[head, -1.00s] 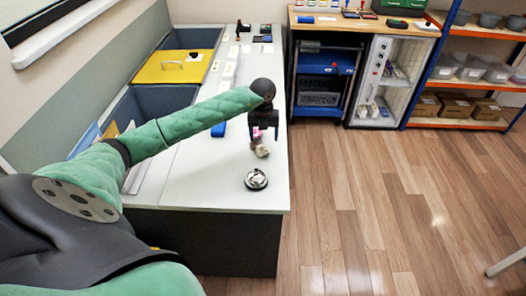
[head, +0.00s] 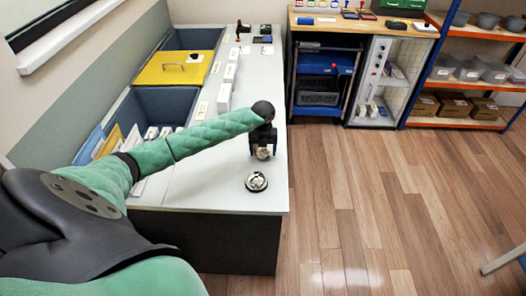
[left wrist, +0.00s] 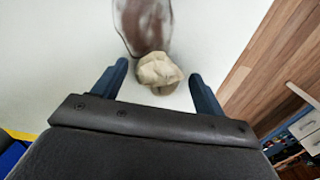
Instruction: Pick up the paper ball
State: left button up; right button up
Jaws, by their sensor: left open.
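The paper ball is a crumpled beige lump (head: 263,153) on the white counter (head: 215,180), near its right edge. In the head view it shows below my left gripper (head: 263,146), which partly covers it. In the left wrist view the ball (left wrist: 158,66) lies between the two dark fingers, nearer their tips. The fingers of my left gripper (left wrist: 159,71) are spread with white counter showing on both sides of the ball. The gripper is open and not shut on it. My right gripper is not in view.
A round silver and black bell (head: 256,181) stands on the counter just in front of the ball. A blurred brown patch (left wrist: 143,24) shows beyond the ball in the wrist view. Blue bins and a yellow lid (head: 177,67) line the left side. Wooden floor lies to the right.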

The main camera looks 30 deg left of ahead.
pick_arm(q)
jog(key=shift+f, duration=0.35)
jog(key=c, duration=1)
jog(key=shift+r, duration=0.15)
